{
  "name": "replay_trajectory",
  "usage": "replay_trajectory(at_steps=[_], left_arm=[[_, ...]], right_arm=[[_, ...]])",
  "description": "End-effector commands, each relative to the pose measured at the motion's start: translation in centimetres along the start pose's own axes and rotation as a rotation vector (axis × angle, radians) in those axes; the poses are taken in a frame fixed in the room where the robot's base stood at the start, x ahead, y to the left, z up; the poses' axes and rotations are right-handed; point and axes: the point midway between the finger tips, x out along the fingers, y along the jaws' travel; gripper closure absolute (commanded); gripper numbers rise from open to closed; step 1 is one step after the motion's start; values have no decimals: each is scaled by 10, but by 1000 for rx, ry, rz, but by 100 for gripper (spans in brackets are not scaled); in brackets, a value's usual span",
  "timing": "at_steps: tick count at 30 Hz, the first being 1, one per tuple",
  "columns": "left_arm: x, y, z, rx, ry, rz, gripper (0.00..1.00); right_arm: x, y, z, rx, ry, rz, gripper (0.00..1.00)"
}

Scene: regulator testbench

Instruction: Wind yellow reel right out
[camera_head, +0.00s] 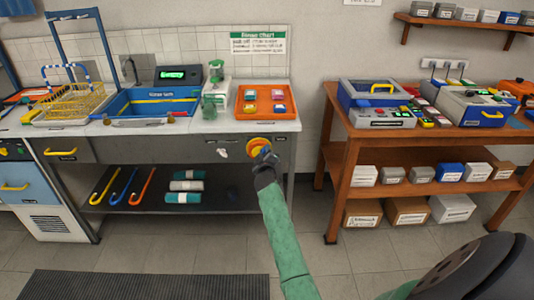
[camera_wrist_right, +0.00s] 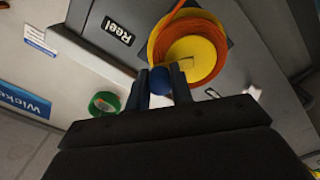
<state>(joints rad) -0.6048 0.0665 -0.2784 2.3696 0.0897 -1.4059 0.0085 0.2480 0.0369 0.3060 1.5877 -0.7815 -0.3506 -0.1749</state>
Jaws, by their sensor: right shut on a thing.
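The yellow reel (camera_head: 257,146), with orange line wound on it, is mounted on the front of the grey bench below the worktop. It shows large in the right wrist view (camera_wrist_right: 205,50), beside a black "Reel" label (camera_wrist_right: 117,31). My right gripper (camera_head: 266,155) is at the reel's lower right edge in the head view. In the wrist view its two fingers (camera_wrist_right: 160,85) are shut on a blue knob (camera_wrist_right: 159,80) at the reel's rim. My left gripper is not in view.
An orange tray (camera_head: 265,115) with several small blocks sits on the worktop above the reel. A lower shelf (camera_head: 150,205) holds hooks and rolls. A wooden table (camera_head: 345,130) with boxes stands right. Floor between them is clear.

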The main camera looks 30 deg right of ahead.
Motion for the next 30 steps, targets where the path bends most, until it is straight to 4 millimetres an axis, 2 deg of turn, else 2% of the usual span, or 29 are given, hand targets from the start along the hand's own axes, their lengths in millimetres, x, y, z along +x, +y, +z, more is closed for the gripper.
replay_trajectory(at_steps=[6, 15, 30], left_arm=[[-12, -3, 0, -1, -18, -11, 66], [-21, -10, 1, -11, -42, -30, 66], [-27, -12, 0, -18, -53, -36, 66]], right_arm=[[0, -2, -7, -198, -1, -3, 100], [-1, -5, -15, -405, -1, -3, 100], [-1, -8, -19, -524, 0, -3, 100]])
